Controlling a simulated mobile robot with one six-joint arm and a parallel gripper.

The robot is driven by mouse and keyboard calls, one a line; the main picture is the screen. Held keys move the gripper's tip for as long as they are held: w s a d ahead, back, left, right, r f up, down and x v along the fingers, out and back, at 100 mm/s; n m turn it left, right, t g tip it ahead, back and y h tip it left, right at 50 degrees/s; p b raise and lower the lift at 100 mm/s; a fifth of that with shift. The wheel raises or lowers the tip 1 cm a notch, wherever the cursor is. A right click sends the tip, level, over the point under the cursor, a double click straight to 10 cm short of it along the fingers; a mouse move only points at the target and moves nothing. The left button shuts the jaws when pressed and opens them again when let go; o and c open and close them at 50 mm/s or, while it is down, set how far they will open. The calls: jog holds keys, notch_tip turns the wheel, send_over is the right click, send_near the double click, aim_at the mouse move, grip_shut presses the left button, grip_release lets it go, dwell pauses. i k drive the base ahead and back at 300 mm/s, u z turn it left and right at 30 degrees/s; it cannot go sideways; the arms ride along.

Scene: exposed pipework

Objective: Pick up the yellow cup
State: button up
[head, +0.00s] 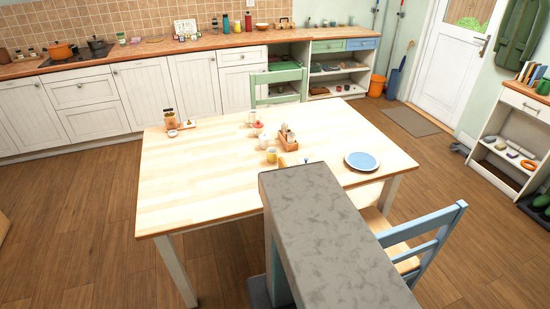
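A small yellow cup (272,155) stands on the pale wooden table (200,175), in the middle right part of the tabletop. It is to the left of a small wooden holder (288,142) with items in it. A pale cup-like item (263,141) stands just behind the yellow cup. My gripper is not in view, so its place and state do not show.
A blue plate (361,161) lies at the table's right. A jar (170,121) stands at the back left. A green chair (278,82) is behind the table and a blue chair (425,240) at the right front. Wooden floor (80,230) is clear at the left.

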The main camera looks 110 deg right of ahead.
aim_at(273, 152)
jog(key=u, duration=0.05)
jog(key=k, duration=0.2)
jog(key=z, duration=2.95)
jog(key=k, duration=0.6)
jog(key=u, duration=0.25)
jog(key=i, duration=0.3)
jog(key=z, duration=0.05)
